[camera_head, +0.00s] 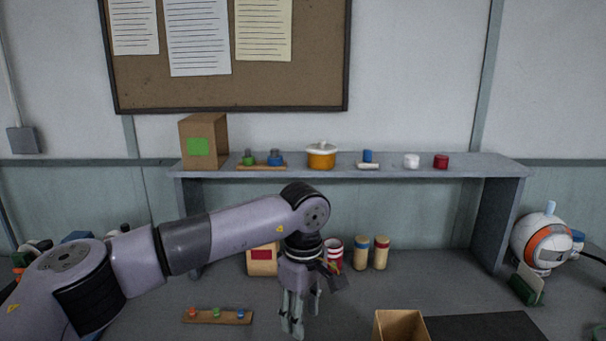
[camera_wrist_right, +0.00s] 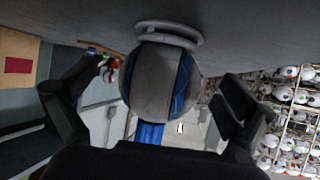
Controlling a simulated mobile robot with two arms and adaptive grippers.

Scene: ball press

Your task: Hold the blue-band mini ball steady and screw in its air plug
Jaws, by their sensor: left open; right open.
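The blue-band mini ball (camera_wrist_right: 160,80), grey-white with a blue stripe, shows in the right wrist view, resting against a pale ring stand (camera_wrist_right: 170,34). That view appears upside down. My right gripper (camera_wrist_right: 158,84) is open, with one finger on each side of the ball and gaps visible. I do not make out this ball or my right gripper in the head view. A wooden strip (camera_head: 204,319) on the bench holds small orange, green and blue plugs (camera_head: 241,313). My left gripper (camera_head: 303,312) is open and empty, pointing down to the right of the strip.
An orange-band ball (camera_head: 530,243) stands at the right. A shelf (camera_head: 460,169) spans the back, holding an orange pot (camera_head: 321,156) and small parts. Jars (camera_head: 381,252) stand beneath it. An open box (camera_head: 401,327) and dark mat (camera_head: 480,328) lie at the front right.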

